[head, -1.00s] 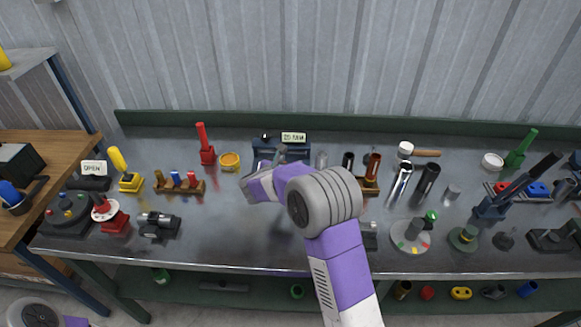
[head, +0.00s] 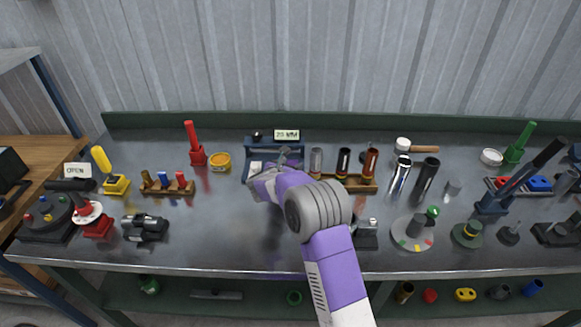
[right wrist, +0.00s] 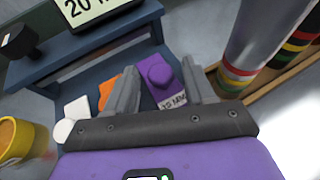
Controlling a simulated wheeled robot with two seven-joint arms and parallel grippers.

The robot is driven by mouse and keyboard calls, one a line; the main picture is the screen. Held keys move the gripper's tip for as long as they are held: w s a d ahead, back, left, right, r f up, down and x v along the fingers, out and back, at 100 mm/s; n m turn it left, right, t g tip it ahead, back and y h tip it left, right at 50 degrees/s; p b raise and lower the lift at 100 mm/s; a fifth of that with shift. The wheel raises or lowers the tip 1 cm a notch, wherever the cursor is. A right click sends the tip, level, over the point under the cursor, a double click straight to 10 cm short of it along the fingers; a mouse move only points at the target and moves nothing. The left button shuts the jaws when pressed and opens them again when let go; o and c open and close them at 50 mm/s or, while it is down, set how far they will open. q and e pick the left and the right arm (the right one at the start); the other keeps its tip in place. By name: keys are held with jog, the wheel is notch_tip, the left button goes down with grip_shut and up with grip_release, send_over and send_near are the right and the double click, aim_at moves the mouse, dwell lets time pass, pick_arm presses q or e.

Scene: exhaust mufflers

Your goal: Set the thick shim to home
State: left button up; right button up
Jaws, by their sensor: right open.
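A dark blue open-front stand (head: 247,152) holds a sign (head: 287,134) that reads "20 MM". In the right wrist view, a purple piece (right wrist: 163,82) with a round knob and a label like "15 MM" sits in the stand. Beside it are an orange piece (right wrist: 107,90) and a white piece (right wrist: 78,108), partly hidden. The purple piece looks widest; the frames do not confirm which is the thick shim. My right gripper (right wrist: 160,68) is open, its fingers on either side of the purple piece. In the head view, my right gripper (head: 287,156) is at the stand's front.
A wooden rack (head: 352,185) with several banded tubes is close on the right. A yellow round container (head: 220,162) is on the left. The bench front (head: 225,235) is mostly clear between the motor-like part and the small dark block.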

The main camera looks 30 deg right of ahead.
jog(key=shift+w+d, duration=0.15)
jog(key=shift+c, duration=0.3)
grip_shut()
